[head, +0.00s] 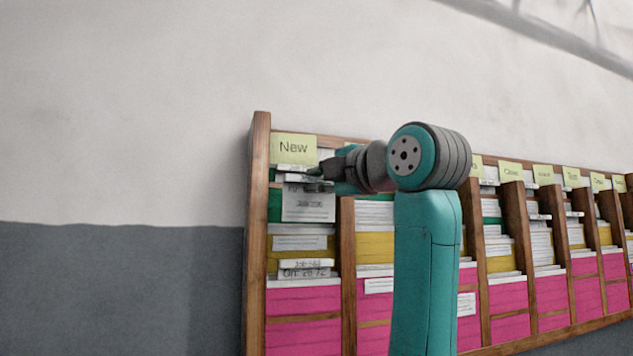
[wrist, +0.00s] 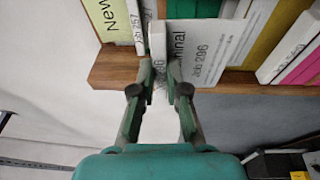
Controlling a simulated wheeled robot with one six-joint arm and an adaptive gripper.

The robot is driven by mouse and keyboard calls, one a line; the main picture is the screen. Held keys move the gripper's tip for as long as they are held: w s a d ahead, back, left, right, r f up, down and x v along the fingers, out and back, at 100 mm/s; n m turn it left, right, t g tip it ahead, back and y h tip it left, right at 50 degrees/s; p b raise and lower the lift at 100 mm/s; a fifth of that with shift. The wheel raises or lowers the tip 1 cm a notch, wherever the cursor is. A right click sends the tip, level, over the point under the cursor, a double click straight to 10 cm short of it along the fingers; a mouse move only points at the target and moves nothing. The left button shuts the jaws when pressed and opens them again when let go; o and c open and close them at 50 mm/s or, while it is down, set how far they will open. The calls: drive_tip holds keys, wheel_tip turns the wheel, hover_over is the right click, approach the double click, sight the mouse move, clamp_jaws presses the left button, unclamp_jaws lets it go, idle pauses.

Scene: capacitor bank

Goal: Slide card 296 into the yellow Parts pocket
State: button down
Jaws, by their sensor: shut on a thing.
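Card 296 (head: 308,208) is a white card with printed text, in front of the green pocket under the New label. It also shows in the wrist view (wrist: 205,45), with "Job 296" readable. My gripper (head: 318,180) is shut on the card's upper edge, as the wrist view (wrist: 159,90) also shows. The card's face hangs below the fingers in the head view. I cannot tell whether its lower part touches the pocket. Yellow pockets show in several columns, but I cannot read a Parts label; my arm hides part of the rack.
The wooden rack (head: 256,235) has green, yellow and pink pockets split by upright dividers (head: 348,270). The New label (head: 294,148) tops the leftmost column. White cards (head: 305,270) stand in lower pockets. The wall left of the rack is clear.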

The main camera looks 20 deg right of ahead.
drive_tip(key=s, duration=0.6)
drive_tip(key=shift+r, duration=0.15)
idle(0.4)
drive_tip(key=shift+s, duration=0.1)
idle(0.7)
